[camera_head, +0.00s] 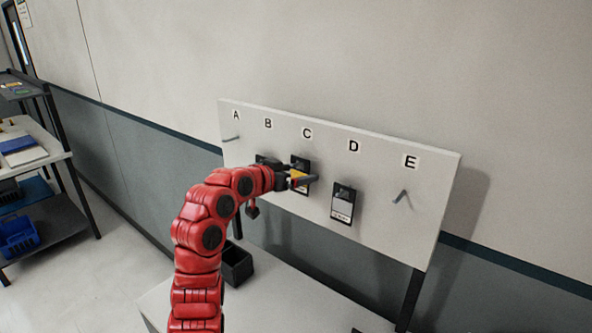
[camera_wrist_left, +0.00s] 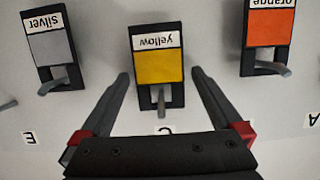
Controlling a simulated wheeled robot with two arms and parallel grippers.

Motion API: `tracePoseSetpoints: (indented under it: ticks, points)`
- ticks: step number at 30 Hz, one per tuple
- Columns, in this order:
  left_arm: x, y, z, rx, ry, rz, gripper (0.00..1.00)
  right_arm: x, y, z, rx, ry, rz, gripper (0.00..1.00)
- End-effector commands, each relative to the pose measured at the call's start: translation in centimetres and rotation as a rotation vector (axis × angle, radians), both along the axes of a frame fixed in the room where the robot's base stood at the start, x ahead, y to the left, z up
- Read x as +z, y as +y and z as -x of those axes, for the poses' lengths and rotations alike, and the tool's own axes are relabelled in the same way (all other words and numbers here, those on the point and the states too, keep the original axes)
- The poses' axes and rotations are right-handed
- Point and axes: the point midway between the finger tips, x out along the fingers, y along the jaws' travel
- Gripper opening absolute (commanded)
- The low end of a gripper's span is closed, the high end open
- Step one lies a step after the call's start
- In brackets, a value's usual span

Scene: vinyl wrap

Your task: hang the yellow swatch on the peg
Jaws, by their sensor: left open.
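The yellow swatch (camera_wrist_left: 159,68) is a black card with a yellow patch and a "yellow" label, upside down in the left wrist view. It hangs on the grey peg (camera_wrist_left: 161,104) under the letter C. In the head view the yellow swatch (camera_head: 299,176) is partly hidden by my left gripper (camera_head: 305,176). In the left wrist view the gripper's two fingers (camera_wrist_left: 160,76) are open, one on each side of the swatch, with visible gaps. My right gripper is not in view.
The white board (camera_head: 385,235) has pegs marked A to E. The silver swatch (camera_wrist_left: 50,47) hangs at D and the orange swatch (camera_wrist_left: 268,30) at B. Peg A (camera_head: 232,138) and peg E (camera_head: 402,196) are bare. A black bin (camera_head: 237,264) stands below the board.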

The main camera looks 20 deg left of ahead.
Motion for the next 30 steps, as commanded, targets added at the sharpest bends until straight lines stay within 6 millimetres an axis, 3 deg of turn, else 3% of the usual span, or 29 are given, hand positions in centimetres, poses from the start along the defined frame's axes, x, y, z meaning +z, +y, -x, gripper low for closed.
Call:
tracePoseSetpoints:
  ticks: [6, 7, 18, 20, 30]
  points:
    - [-0.03, -0.02, -0.03, 0.0, 0.0, 0.0, 1.0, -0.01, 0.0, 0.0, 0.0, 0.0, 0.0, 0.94]
    - [-0.02, -0.02, -0.02, 0.0, -0.001, 0.0, 0.96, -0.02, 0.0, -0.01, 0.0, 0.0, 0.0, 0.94]
    - [0.0, -0.01, -0.01, 0.0, -0.001, 0.0, 0.3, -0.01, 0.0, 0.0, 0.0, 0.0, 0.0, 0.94]
    - [0.0, -0.01, -0.01, 0.0, -0.001, 0.0, 0.22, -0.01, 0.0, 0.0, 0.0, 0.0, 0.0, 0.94]
    - [0.5, -0.01, 0.0, 0.0, -0.001, -0.001, 0.21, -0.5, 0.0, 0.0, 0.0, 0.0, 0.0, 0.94]
